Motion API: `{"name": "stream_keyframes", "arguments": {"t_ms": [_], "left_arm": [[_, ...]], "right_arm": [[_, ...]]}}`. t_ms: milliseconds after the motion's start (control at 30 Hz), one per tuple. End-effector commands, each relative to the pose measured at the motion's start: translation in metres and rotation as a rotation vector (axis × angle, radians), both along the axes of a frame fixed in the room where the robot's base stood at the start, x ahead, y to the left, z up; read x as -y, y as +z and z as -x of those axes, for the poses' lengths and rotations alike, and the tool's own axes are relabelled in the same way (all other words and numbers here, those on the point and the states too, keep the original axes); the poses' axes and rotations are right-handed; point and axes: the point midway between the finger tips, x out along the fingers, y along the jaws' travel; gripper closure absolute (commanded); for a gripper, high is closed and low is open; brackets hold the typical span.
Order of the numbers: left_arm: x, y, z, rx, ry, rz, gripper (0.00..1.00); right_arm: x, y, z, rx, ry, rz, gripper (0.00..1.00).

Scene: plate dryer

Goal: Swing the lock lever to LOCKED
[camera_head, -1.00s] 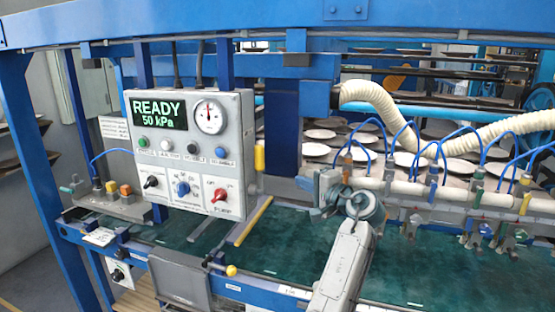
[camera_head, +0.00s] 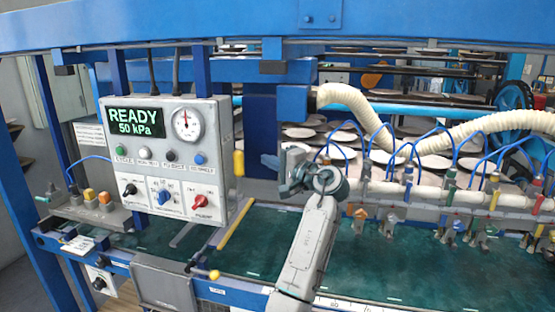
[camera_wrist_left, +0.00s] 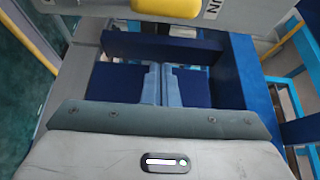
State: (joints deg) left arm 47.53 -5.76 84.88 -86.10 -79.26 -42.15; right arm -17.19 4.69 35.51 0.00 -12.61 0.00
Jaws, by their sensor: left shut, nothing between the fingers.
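A yellow grip (camera_head: 238,162), which looks like the lock lever's handle, stands upright on the right side of the grey control box (camera_head: 218,215). My right gripper is not in view.
The box display reads READY, 50 kPa. A second lever with a yellow ball knob (camera_head: 214,274) sits at the front rail. A yellow bar (camera_head: 243,222) lies over the green belt (camera_head: 400,262). A cream hose (camera_head: 352,108) and blue-tubed manifold are to the right.

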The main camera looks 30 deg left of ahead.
Motion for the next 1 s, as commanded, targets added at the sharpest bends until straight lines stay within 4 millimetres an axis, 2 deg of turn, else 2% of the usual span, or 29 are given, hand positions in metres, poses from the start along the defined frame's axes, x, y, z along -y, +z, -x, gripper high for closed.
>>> {"name": "stream_keyframes", "arguments": {"t_ms": [33,200,400,533,1000], "left_arm": [[-0.013,0.006,-0.003,-0.003,0.003,-0.004,1.00],[-0.048,0.006,-0.012,-0.002,0.002,-0.004,1.00],[-0.044,0.002,0.014,-0.001,-0.002,0.001,1.00],[-0.043,0.001,0.024,0.000,-0.002,0.001,1.00],[-0.043,-0.001,0.028,0.001,-0.001,0.000,1.00]], "right_arm": [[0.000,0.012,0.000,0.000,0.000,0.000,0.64],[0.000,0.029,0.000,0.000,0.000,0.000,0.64],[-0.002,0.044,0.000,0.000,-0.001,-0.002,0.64],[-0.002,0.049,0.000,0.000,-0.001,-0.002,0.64],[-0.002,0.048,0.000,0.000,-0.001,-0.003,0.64]]}}
